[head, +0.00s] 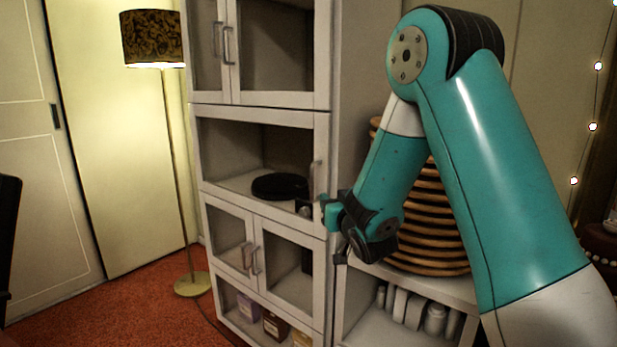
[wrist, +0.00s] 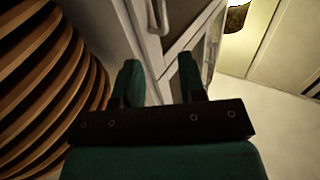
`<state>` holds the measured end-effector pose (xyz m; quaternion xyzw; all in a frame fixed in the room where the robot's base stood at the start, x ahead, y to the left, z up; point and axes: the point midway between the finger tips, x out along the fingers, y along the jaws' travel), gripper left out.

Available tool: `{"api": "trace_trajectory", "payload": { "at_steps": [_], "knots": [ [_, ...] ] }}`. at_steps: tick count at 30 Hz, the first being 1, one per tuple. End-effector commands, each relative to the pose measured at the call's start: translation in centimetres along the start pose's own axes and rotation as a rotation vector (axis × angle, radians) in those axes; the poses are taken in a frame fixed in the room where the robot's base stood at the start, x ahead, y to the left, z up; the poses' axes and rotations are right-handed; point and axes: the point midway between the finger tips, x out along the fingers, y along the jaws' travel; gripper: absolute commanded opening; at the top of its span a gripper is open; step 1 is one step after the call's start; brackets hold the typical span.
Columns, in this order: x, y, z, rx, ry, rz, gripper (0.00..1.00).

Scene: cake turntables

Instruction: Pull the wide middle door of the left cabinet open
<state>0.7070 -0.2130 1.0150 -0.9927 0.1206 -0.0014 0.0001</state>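The left cabinet (head: 265,107) is tall and white-grey. Its wide middle door (head: 222,188) appears shut; a black round turntable (head: 280,187) shows behind it. The door's vertical handle (head: 317,178) is at its right side. My gripper (head: 335,232) is at the cabinet's right front edge, a little below this handle. In the wrist view my gripper (wrist: 160,70) has its fingers apart, with the pale cabinet edge beyond the gap and nothing held. A curved metal handle (wrist: 158,16) shows ahead of the fingers; I cannot tell which door it is on.
Paired glass doors with handles are above (head: 228,45) and below (head: 250,258). A stack of wooden discs (head: 435,225) stands right of the cabinet, behind my arm. A floor lamp (head: 153,40) stands at left. The red carpet (head: 110,300) before the cabinet is clear.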

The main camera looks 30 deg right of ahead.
Motion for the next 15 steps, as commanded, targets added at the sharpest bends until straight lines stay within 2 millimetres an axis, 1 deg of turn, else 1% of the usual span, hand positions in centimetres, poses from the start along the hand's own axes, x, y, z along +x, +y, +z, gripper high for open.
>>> {"api": "trace_trajectory", "payload": {
  "at_steps": [1,3,14,15],
  "knots": [
    [0.8,-0.2,-0.6,-0.001,-0.004,-0.004,0.37],
    [1.9,-0.3,-0.8,-0.001,-0.003,-0.006,0.37],
    [7.2,-0.1,-0.7,0.000,-0.004,-0.001,0.37],
    [8.0,0.0,-0.7,0.000,-0.004,0.000,0.37]
  ]
}}
